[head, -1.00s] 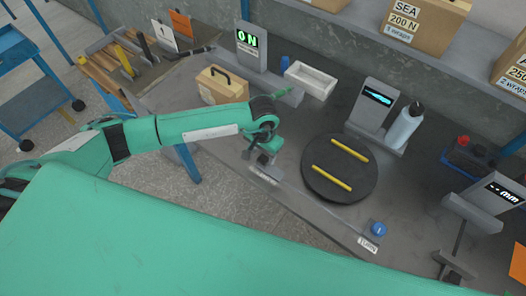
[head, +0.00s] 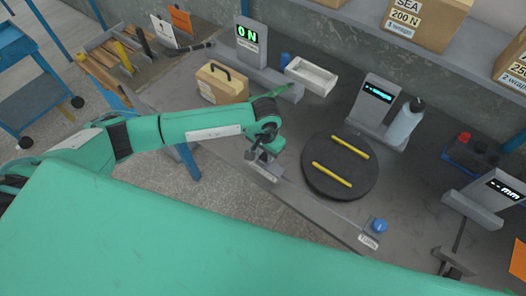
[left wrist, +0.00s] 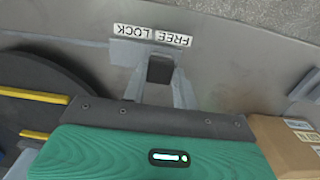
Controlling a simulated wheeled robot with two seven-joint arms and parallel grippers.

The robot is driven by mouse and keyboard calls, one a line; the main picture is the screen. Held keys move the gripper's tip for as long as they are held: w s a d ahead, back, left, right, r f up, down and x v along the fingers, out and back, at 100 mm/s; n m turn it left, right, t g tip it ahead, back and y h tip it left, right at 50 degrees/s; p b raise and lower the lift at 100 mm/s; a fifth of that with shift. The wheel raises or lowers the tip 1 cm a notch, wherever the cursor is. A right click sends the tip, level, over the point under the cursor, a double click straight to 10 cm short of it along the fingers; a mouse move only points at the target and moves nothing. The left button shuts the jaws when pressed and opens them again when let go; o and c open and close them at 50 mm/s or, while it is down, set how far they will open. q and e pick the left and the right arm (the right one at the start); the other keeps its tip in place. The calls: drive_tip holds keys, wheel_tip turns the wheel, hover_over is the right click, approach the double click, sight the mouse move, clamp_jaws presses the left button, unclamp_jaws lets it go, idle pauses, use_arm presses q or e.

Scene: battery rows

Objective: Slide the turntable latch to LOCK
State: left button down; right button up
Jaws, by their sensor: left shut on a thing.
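The turntable (head: 319,186) is a round dark disc with two yellow bars on top, at the centre right of the bench in the head view. It also shows in the left wrist view (left wrist: 40,110). My left gripper (head: 264,158) is low at the bench's front edge, left of the disc. In the left wrist view its fingers (left wrist: 160,85) are shut around the dark latch knob (left wrist: 160,69). The LOCK label (left wrist: 131,32) and FREE label (left wrist: 174,38) appear upside down beyond it. The knob lies near the gap between the words. My right gripper is out of view.
A blue button (head: 378,226) stands at the front edge, right of the disc. A display stand (head: 376,100) and a bottle (head: 404,126) are behind the disc. A wooden case (head: 222,83), a white tray (head: 311,75) and a display reading 0 N (head: 248,38) stand further back.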

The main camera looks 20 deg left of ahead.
sight(276, 170)
use_arm(q)
drive_tip(key=d+b, duration=0.1)
drive_tip(key=s+d+b, duration=0.1)
drive_tip(key=d, duration=0.1)
drive_tip(key=shift+d+f+b, duration=0.15)
drive_tip(key=shift+d+b, duration=0.05)
drive_tip(key=shift+b, duration=0.2)
drive_tip(key=shift+s+d+b, duration=0.3)
drive_tip(key=shift+d, duration=0.15)
drive_tip(key=c, duration=1.2)
unclamp_jaws()
drive_tip(key=shift+c, duration=0.2)
drive_tip(key=shift+o, duration=0.8)
drive_tip(key=shift+d+r, duration=0.15)
drive_tip(key=shift+r, duration=0.05)
